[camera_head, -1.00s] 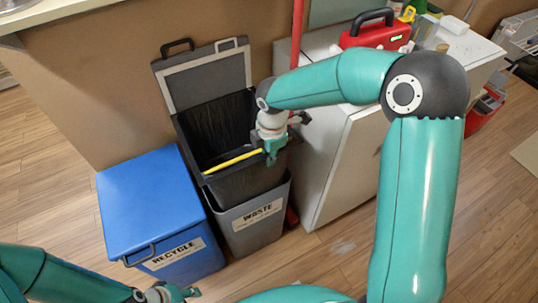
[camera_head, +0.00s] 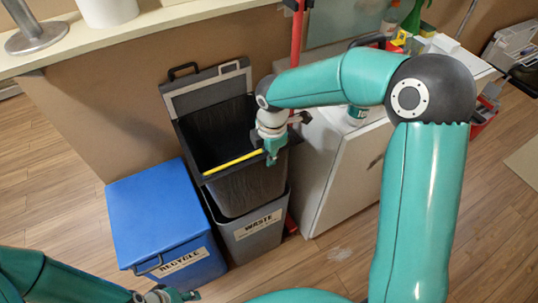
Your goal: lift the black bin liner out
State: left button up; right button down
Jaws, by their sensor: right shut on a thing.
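The black bin liner (camera_head: 245,188) is a deep rigid black bucket with a yellow handle (camera_head: 232,163) across its near rim. It stands raised partway out of the grey WASTE bin (camera_head: 257,240), with its lower end at or inside the bin's mouth. My right gripper (camera_head: 272,155) is shut at the right end of the yellow handle, by the liner's near right corner. The exact grip is partly hidden by the fingers.
A blue RECYCLE bin (camera_head: 160,220) stands close on the left. The grey lid (camera_head: 210,90) is open behind the liner. A white cabinet (camera_head: 335,170) and a red pole (camera_head: 297,45) are close on the right. Wood floor in front is free.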

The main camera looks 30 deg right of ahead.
jog(key=shift+r+p, duration=0.4)
jog(key=shift+r, duration=0.4)
